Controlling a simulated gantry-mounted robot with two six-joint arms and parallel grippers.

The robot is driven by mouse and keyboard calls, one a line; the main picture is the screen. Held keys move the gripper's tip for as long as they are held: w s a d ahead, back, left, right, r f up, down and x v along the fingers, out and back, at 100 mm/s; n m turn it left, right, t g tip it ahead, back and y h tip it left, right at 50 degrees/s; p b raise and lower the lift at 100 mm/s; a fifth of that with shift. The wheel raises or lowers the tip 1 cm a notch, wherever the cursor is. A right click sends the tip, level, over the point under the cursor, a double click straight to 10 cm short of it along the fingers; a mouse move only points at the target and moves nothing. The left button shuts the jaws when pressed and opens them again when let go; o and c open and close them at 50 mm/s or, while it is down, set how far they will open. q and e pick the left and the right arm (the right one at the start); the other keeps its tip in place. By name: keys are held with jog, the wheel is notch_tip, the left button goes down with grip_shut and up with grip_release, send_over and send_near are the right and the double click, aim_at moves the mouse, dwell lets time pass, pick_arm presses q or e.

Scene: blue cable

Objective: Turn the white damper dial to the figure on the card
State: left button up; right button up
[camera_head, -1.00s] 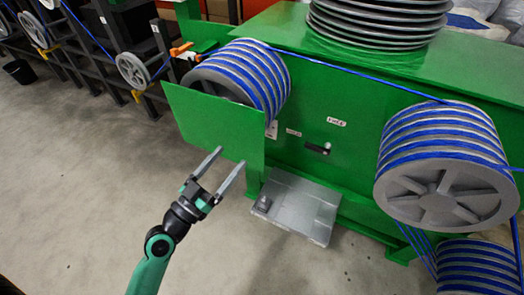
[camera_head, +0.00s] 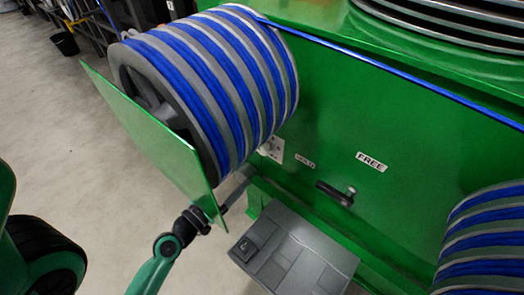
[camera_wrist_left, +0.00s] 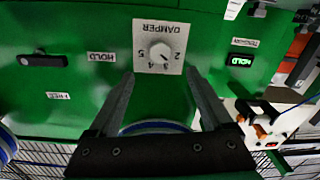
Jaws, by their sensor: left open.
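The white damper dial (camera_wrist_left: 160,52) sits on a white plate (camera_wrist_left: 143,34) on the green machine face. In the left wrist view its lettering and figures are upside down; I cannot surely tell its setting. In the head view the dial (camera_head: 267,148) shows just under the big reel. My left gripper (camera_wrist_left: 162,73) is open and empty, its fingers spread to either side below the dial, not around it. In the head view the gripper (camera_head: 238,188) is partly hidden behind the green guard panel. No card with a readable figure shows. My right gripper is not in view.
The green guard panel (camera_head: 150,130) stands beside the reel of blue cable (camera_head: 215,75). A black lever (camera_head: 334,193) sits right of the dial near a FREE label (camera_head: 371,161). A grey tray (camera_head: 290,255) lies below.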

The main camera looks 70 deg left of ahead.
pick_arm(q)
jog(key=p, duration=0.3)
send_near(261, 151)
jog(key=w, duration=0.2)
jog(key=x, duration=0.3)
jog(key=a+x, duration=0.1)
jog(key=x, duration=0.2)
jog(key=shift+a+f+p, duration=0.1)
jog(key=shift+p, duration=0.2)
grip_shut()
